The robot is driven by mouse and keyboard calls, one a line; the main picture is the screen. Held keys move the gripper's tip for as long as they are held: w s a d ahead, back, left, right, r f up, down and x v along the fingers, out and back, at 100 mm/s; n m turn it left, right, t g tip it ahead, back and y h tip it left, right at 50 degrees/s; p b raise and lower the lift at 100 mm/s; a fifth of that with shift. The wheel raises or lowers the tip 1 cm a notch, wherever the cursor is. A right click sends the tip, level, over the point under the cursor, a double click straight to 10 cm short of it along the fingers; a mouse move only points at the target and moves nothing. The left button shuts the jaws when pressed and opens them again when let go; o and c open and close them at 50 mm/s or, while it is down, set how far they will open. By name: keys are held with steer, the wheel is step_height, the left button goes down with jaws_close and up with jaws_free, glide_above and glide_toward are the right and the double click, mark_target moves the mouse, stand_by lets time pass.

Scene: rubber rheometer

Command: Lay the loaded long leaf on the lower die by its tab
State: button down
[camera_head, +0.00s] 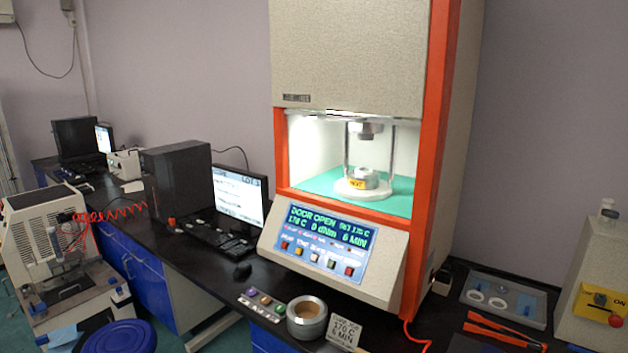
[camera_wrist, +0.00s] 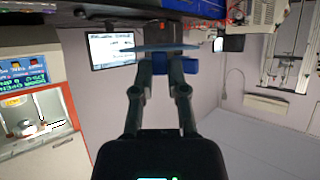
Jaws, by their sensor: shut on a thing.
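The lower die (camera_head: 365,179), with a yellow HOT label, sits on a round white base inside the lit chamber of the rheometer (camera_head: 345,55). The upper die (camera_head: 365,131) hangs above it with a clear gap. My gripper (camera_wrist: 167,62) shows only in the wrist view, which is upside down. It is shut on the long leaf (camera_wrist: 160,48), seen nearly edge-on as a thin grey-blue strip across the fingertips. Blue parts show beside the fingertips; I cannot tell which is the tab. The leaf's load cannot be made out. The leaf is apart from the rheometer.
The chamber is open, framed by orange posts (camera_head: 282,150); its display reads DOOR OPEN. A round metal pot (camera_head: 307,318) and a small sign (camera_head: 344,333) stand in front. A grey tray (camera_head: 503,299) and orange-handled tongs (camera_head: 505,332) lie at right. A monitor (camera_head: 240,195) stands left.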

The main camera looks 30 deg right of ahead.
steer(key=w+d+r+m+g+h+p, duration=0.1)
steer(key=w+d+r+p, duration=0.35)
steer(key=d, duration=0.75)
steer(key=w+d+r+m+g+h+p, duration=0.1)
steer(key=w+d+r+m+h+p, duration=0.15)
steer(key=d+r+p, duration=0.7)
steer(key=w+d+r+m+g+p, duration=0.15)
steer(key=w+d, duration=0.25)
steer(key=d, duration=1.2)
steer(key=s+d+r+m+g+h+p, duration=0.1)
steer(key=d+r+p, duration=0.4)
steer(key=d, duration=0.8)
steer(key=s+d+r+m+g+h+p, duration=0.1)
steer(key=s+d+r+p, duration=0.3)
steer(key=d, duration=0.9)
steer(key=s+d+r+m+g+h+p, duration=0.1)
steer(key=s+d+r+m+p, duration=0.1)
steer(key=d+r+p, duration=0.5)
steer(key=d, duration=0.6)
steer(key=shift+s, duration=0.4)
steer(key=shift+d, duration=0.15)
steer(key=w+d+f+b, duration=0.1)
steer(key=w+d, duration=0.2)
steer(key=d, duration=0.6)
steer(key=w+d, duration=0.4)
steer(key=d, duration=0.5)
steer(key=shift+w+d+f+b, duration=0.15)
steer(key=shift+w+f+b, duration=0.15)
steer(key=shift+f+b, duration=0.1)
